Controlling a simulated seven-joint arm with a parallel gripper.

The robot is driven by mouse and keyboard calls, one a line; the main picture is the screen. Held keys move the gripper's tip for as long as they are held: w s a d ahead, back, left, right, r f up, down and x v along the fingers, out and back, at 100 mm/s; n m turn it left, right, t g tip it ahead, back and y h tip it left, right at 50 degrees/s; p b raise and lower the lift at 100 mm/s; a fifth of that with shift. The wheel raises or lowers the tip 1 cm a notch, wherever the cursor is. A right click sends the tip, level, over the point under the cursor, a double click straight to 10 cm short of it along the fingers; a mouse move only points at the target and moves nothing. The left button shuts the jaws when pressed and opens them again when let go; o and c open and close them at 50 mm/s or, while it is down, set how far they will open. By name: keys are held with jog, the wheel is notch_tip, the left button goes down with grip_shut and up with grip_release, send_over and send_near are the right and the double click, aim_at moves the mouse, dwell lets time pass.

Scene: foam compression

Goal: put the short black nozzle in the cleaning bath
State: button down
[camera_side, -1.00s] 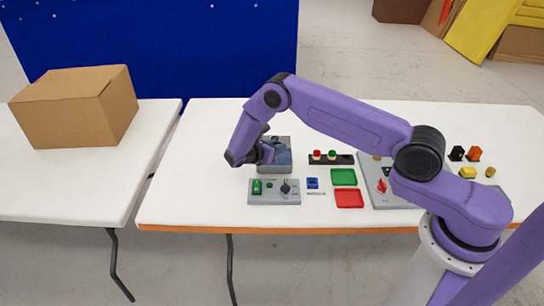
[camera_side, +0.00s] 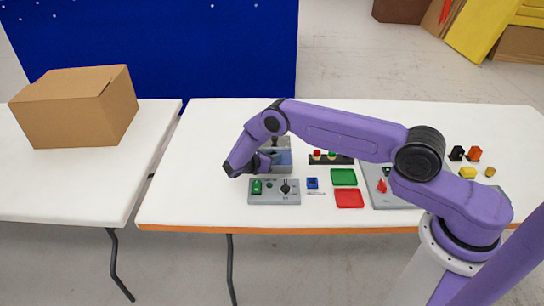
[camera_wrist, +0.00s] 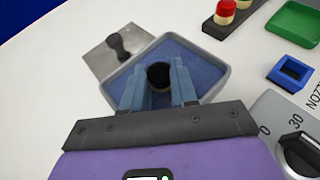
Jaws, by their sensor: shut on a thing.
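The short black nozzle (camera_wrist: 159,75) is upright between the blue-grey fingers of my gripper (camera_wrist: 157,88) in the wrist view. My gripper is shut on it. The cleaning bath (camera_wrist: 219,86) is a grey square tray with a blue inside, and the nozzle and fingertips are over or within its walls. I cannot tell whether the nozzle touches the bottom. In the side view my gripper (camera_side: 268,162) is at the bath (camera_side: 287,170) and hides part of it; the nozzle is not discernible there.
A grey plate with a black knob (camera_wrist: 120,46) lies just behind the bath. A control box (camera_side: 274,198) with a dial stands in front. A blue open block (camera_side: 312,183), green tray (camera_side: 344,177), red tray (camera_side: 349,198) and black rack (camera_side: 340,159) are to the right.

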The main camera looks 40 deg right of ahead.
jog(key=shift+f, duration=0.1)
jog(key=c, duration=1.2)
grip_release()
jog(key=shift+o, duration=0.2)
